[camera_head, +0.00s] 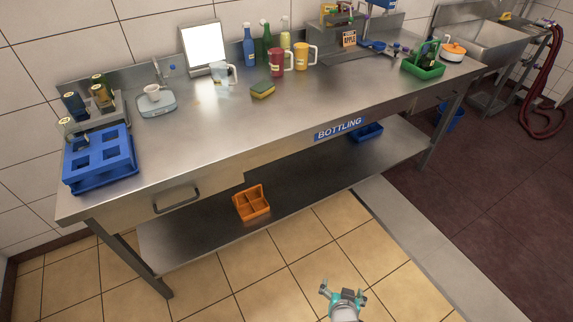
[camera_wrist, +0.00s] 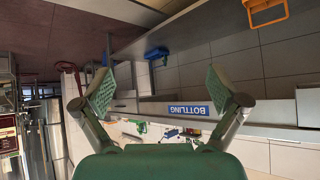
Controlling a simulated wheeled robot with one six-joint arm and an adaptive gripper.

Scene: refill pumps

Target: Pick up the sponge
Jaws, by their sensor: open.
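The sponge (camera_head: 262,90) is yellow with a green top and lies on the steel bench, left of the red pitcher and in front of the upright bottles. My gripper (camera_head: 343,292) is low at the bottom of the head view, over the tiled floor in front of the bench and well apart from the sponge. In the wrist view my gripper (camera_wrist: 160,92) shows two spread fingers with nothing between them. I cannot make out the sponge in the wrist view, which looks toward the bench with its BOTTLING label (camera_wrist: 188,109) upside down.
A red pitcher (camera_head: 276,62), a yellow pitcher (camera_head: 301,56), a clear jug (camera_head: 219,73) and several bottles stand behind the sponge. A blue crate (camera_head: 100,160) sits at the left end. An orange bin (camera_head: 251,203) is on the lower shelf. The bench's front middle is clear.

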